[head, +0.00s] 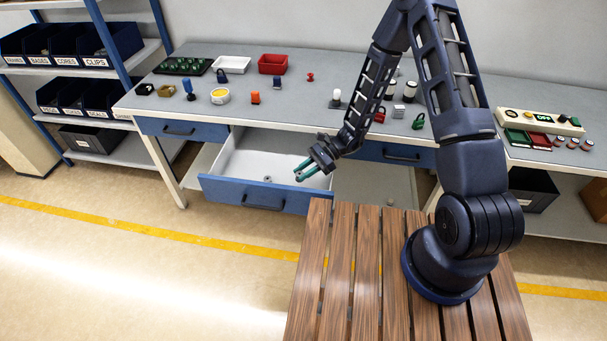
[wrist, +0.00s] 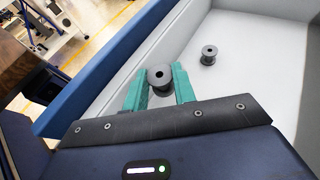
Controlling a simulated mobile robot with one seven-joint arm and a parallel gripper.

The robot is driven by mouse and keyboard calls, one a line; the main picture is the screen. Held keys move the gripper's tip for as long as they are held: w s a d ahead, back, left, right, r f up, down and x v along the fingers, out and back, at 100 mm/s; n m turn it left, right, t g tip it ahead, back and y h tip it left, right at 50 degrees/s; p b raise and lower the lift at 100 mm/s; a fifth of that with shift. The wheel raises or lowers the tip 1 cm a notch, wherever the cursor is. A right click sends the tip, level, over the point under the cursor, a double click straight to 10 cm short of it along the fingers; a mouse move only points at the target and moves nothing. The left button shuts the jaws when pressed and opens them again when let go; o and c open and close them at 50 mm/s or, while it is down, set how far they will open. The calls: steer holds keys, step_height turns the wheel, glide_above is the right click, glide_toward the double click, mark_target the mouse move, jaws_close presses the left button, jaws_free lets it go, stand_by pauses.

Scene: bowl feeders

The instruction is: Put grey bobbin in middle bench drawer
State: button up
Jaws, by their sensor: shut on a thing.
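The middle bench drawer (head: 230,188) is pulled open, with a blue front and white inside. It also shows in the wrist view (wrist: 245,25). My gripper (head: 306,172) is over the right part of this drawer, near its front. In the wrist view its green fingers (wrist: 160,88) are shut on a grey bobbin (wrist: 160,75), close to the inner side of the drawer's blue front. A second, similar grey bobbin (wrist: 209,54) stands on the drawer floor; it also shows in the head view (head: 267,179). How high the held bobbin is above the floor is hard to tell.
Closed blue drawers are on the left (head: 180,130) and right (head: 395,154) of the open one. The bench top (head: 300,105) above carries a red tray (head: 272,63), a white tray (head: 231,64) and several small parts. Much of the open drawer's floor is free.

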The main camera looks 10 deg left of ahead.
steer(key=shift+f, duration=0.55)
steer(key=shift+f, duration=0.6)
steer(key=o, duration=0.9)
steer(key=shift+r, duration=0.6)
steer(key=v, duration=1.2)
steer(key=shift+w+r, duration=0.1)
